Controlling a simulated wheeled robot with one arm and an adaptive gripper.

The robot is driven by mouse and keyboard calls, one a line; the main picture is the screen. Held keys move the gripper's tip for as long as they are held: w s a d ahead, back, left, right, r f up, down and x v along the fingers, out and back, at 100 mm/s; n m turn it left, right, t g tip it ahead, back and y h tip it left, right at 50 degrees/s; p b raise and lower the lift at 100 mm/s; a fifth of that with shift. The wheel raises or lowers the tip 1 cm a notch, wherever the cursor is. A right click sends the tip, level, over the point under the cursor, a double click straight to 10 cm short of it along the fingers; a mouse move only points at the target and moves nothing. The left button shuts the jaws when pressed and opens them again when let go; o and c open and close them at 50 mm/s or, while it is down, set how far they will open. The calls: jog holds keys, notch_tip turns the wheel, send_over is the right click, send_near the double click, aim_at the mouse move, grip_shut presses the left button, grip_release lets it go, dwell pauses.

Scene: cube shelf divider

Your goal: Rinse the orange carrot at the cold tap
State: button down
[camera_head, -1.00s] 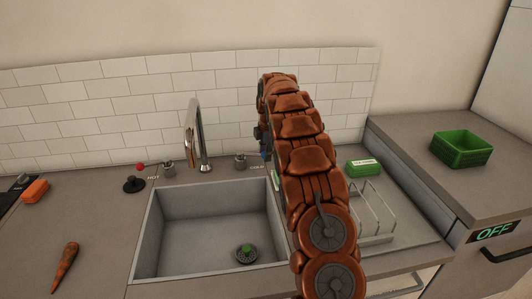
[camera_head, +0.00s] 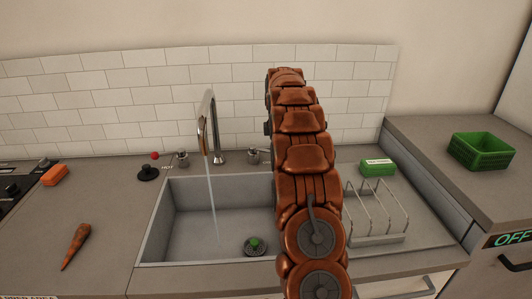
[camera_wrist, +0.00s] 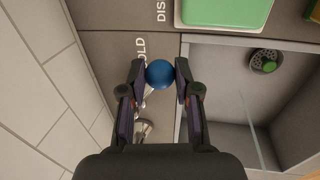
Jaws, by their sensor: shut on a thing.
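The orange carrot (camera_head: 75,247) lies on the counter left of the sink. The chrome tap (camera_head: 207,125) stands behind the sink (camera_head: 153,240). A thin stream of water (camera_head: 212,205) runs from it into the basin; the stream also shows in the wrist view (camera_wrist: 258,135). My gripper (camera_wrist: 159,75) is shut on the round blue knob (camera_wrist: 160,72) beside the partly covered COLD lettering. My arm hides the gripper and blue knob in the head view. The red knob (camera_head: 155,155) by the HOT lettering is at the left.
A drain strainer with a green centre (camera_head: 255,246) is in the sink. A wire rack (camera_head: 375,212) and green sponge (camera_head: 378,167) are to the right. A green basket (camera_head: 481,151) stands on the far-right counter. An orange block (camera_head: 55,175) lies at the left.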

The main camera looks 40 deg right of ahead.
jog(key=c, duration=0.8)
grip_release()
jog(key=shift+r, duration=0.1)
jog(key=r, duration=0.4)
jog(key=s+a+r, duration=0.1)
jog(key=r, duration=0.2)
jog(key=s+r, duration=0.1)
jog(key=r, duration=0.3)
jog(key=shift+a+r, duration=0.15)
jog(key=shift+r, duration=0.15)
